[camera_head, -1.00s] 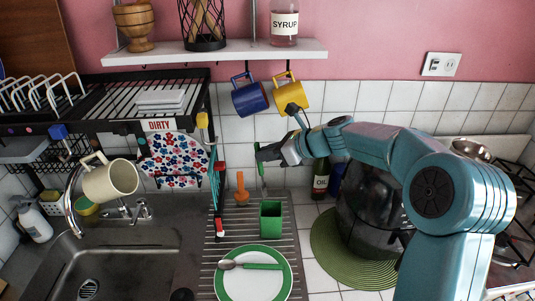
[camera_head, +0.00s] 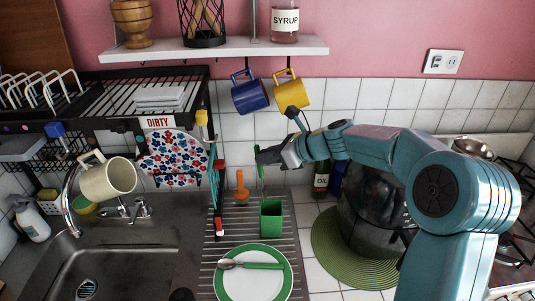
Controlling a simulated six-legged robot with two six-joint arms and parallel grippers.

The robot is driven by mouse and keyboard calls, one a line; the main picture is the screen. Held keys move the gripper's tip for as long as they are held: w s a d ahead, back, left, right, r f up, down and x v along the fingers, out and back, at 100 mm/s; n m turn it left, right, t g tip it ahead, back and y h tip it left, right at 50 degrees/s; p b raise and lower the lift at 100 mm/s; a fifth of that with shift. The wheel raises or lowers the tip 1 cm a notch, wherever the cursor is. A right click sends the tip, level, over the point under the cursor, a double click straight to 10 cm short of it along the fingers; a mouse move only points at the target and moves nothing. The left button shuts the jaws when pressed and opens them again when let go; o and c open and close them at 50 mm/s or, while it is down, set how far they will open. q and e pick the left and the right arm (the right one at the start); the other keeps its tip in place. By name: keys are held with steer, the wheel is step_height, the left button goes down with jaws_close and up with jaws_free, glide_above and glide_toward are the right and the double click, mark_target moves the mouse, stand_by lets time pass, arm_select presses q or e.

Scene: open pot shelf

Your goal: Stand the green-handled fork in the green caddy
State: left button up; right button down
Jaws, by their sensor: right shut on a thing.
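My right gripper (camera_head: 264,157) reaches in from the right and is shut on the green-handled fork (camera_head: 258,163). The fork hangs roughly upright, green handle up, with its thin metal end pointing down. In the picture it is just above the mouth of the green caddy (camera_head: 271,223). I cannot tell whether its lower tip is inside the rim. The caddy is a small green box standing on the ribbed drainboard (camera_head: 223,253). My left gripper is not in view.
A green-rimmed plate (camera_head: 234,289) with a green-handled spoon (camera_head: 257,266) lies in front of the caddy. An oil bottle (camera_head: 321,181) and a dark pot (camera_head: 371,222) are to the right, the sink (camera_head: 115,256) to the left.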

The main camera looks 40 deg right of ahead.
mark_target(264, 187)
step_height(264, 187, down, 4)
steer(key=b, duration=0.2)
steer(key=shift+w+r+b, duration=0.1)
steer(key=shift+r+b, duration=0.15)
steer(key=shift+b, duration=0.15)
step_height(264, 187, down, 2)
steer(key=shift+b, duration=0.85)
step_height(264, 187, down, 2)
steer(key=shift+f+b, duration=0.2)
steer(key=shift+b, duration=0.65)
steer(key=shift+f+b, duration=0.35)
steer(key=shift+f, duration=0.1)
steer(key=shift+f, duration=0.1)
steer(key=shift+f+b, duration=0.75)
steer(key=shift+f, duration=0.15)
